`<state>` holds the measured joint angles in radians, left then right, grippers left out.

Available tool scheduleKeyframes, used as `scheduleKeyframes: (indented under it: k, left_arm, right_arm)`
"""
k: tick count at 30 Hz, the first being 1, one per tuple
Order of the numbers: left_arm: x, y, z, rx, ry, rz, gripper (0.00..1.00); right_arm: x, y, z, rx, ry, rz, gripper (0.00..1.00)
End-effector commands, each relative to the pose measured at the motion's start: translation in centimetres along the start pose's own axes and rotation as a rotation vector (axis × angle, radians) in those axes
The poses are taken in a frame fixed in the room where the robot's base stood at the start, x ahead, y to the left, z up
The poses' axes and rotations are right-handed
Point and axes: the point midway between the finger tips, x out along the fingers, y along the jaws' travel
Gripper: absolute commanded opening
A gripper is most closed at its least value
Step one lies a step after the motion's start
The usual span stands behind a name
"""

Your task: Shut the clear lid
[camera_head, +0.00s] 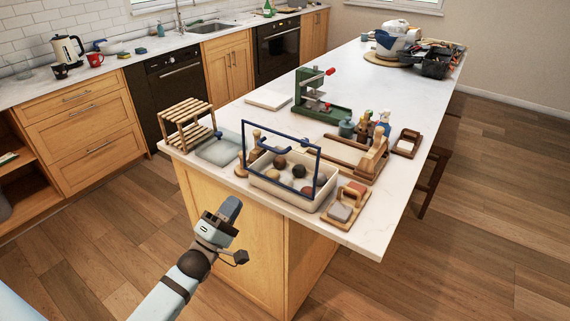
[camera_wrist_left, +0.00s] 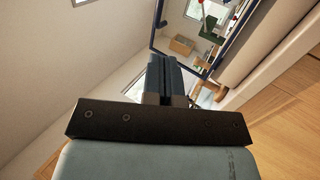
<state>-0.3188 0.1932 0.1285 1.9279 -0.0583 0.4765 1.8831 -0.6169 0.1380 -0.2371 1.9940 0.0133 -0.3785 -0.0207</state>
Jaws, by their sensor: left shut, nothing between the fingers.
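The clear lid (camera_head: 282,136) has a dark blue frame and stands raised, roughly upright, on a cream box (camera_head: 283,197). The box holds several brown, dark and pale balls. In the left wrist view, the lid's blue frame (camera_wrist_left: 233,40) shows at upper right, beside the box's pale wall (camera_wrist_left: 275,48). My left gripper (camera_head: 232,203) is shut and empty. It is in front of the counter's near edge, lower left of the box and apart from lid and box. My right gripper is in neither view.
The box stands near the island counter's front corner. A wooden rack (camera_head: 187,120) is left, a green press (camera_head: 318,95) behind, and a wooden tool board (camera_head: 343,212) close on its right. Bare counter (camera_head: 385,205) lies farther right.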

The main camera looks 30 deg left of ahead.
Motion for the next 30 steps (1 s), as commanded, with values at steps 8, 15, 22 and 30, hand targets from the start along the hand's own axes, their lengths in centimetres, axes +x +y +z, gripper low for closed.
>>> scheduleKeyframes:
  k: [8, 15, 22, 30]
  left_arm:
    - [4.2, 0.4, 0.0, -0.005, 0.001, 0.006, 0.00]
    - [9.4, 0.4, 0.0, -0.004, 0.000, 0.005, 0.00]
    - [12.8, 0.2, 0.0, -0.004, 0.001, 0.003, 0.00]
    - [13.9, 0.1, 0.0, -0.004, 0.001, 0.001, 0.00]
  right_arm:
    - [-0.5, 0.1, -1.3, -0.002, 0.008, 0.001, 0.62]
    - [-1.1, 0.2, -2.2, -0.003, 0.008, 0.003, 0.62]
    - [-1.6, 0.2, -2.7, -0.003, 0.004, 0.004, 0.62]
    - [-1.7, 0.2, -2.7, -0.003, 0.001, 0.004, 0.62]
